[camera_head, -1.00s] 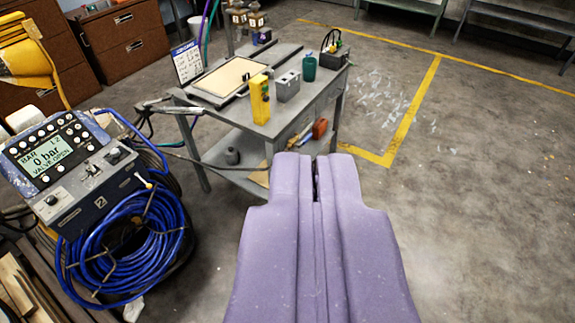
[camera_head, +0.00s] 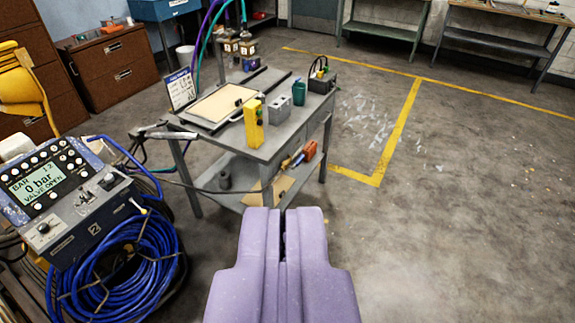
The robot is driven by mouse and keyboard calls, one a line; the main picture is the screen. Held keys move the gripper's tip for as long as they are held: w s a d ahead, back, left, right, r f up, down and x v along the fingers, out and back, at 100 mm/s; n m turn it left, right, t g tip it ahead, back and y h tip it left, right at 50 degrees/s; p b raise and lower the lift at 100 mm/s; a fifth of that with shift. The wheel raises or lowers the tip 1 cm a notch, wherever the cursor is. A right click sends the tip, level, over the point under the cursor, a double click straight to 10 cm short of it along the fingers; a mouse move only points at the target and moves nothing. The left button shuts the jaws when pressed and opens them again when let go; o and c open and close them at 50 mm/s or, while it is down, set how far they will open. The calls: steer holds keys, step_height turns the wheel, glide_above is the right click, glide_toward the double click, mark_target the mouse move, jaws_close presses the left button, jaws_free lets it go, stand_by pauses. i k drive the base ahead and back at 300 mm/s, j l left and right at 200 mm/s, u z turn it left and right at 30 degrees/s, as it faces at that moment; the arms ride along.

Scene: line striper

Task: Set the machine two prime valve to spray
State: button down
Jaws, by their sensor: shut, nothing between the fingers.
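Machine two (camera_head: 85,215) stands at the left, a grey control box marked 2 with a coiled blue hose (camera_head: 120,275) hanging on its front. I cannot tell for sure which one is the prime valve. My gripper (camera_head: 284,212) is purple, shut and empty, in the lower middle, well to the right of the machine and touching nothing.
A grey work table (camera_head: 270,150) with a yellow device (camera_head: 253,122), a grey box (camera_head: 280,113) and a green cup (camera_head: 298,92) stands ahead. A black hose runs between the table and the machine. Yellow lines (camera_head: 400,125) mark the floor; open floor lies at the right.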

mark_target(300, 160)
steer(key=i+l+z, duration=0.15)
steer(key=i, duration=1.35)
steer(key=i+j+z, duration=0.2)
steer(key=i, duration=1.25)
steer(key=l, duration=0.1)
